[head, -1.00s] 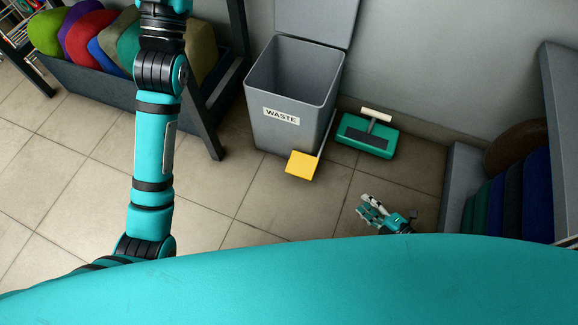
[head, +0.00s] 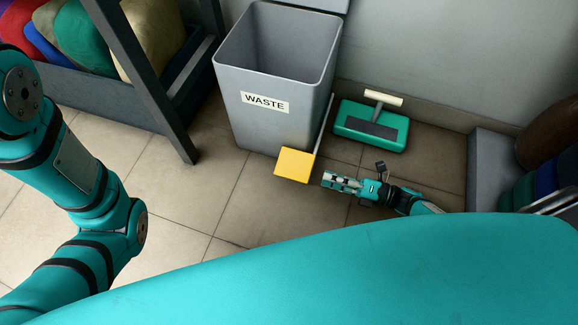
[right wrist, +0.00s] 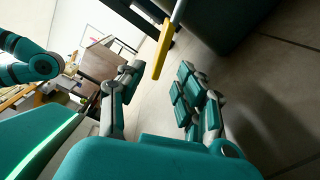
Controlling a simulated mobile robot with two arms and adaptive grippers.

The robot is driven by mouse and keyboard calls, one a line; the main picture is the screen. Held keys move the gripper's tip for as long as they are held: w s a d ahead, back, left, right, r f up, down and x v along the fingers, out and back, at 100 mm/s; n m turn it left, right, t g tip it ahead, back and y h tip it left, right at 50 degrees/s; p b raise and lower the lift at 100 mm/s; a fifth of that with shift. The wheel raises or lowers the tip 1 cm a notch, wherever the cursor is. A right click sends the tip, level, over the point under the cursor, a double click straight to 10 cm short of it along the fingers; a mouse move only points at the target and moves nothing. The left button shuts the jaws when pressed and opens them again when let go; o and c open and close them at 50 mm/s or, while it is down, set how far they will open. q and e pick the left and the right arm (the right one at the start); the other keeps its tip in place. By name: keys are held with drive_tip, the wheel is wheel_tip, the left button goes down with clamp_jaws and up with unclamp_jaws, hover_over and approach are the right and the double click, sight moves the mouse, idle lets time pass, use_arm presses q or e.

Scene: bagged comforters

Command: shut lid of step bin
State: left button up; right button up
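The grey step bin (head: 268,118), labelled WASTE, stands against the wall with its mouth open. Its lid (head: 318,3) is raised at the back, mostly cut off by the top edge. The yellow pedal (head: 295,165) sticks out low at the bin's front right. My right gripper (head: 330,180) is just right of the pedal, low over the floor. In the right wrist view my right gripper (right wrist: 158,80) has its fingers apart with nothing held; the yellow pedal (right wrist: 164,48) shows beyond and between the fingertips. My left arm shows at the left, but its gripper is out of view.
A teal box with a pale handle (head: 371,125) lies on the floor right of the bin. A dark rack post (head: 150,85) and a trough of coloured bundles (head: 85,40) stand left. A grey unit (head: 490,165) stands right. Floor in front of the bin is clear.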

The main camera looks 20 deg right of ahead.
sight(290, 166)
drive_tip(key=b+x, duration=0.3)
drive_tip(key=x, duration=0.8)
drive_tip(key=shift+w+a+f, duration=0.1)
drive_tip(key=shift+w, duration=0.05)
drive_tip(key=shift+w+a, duration=0.3)
drive_tip(key=shift+a, duration=0.1)
clamp_jaws()
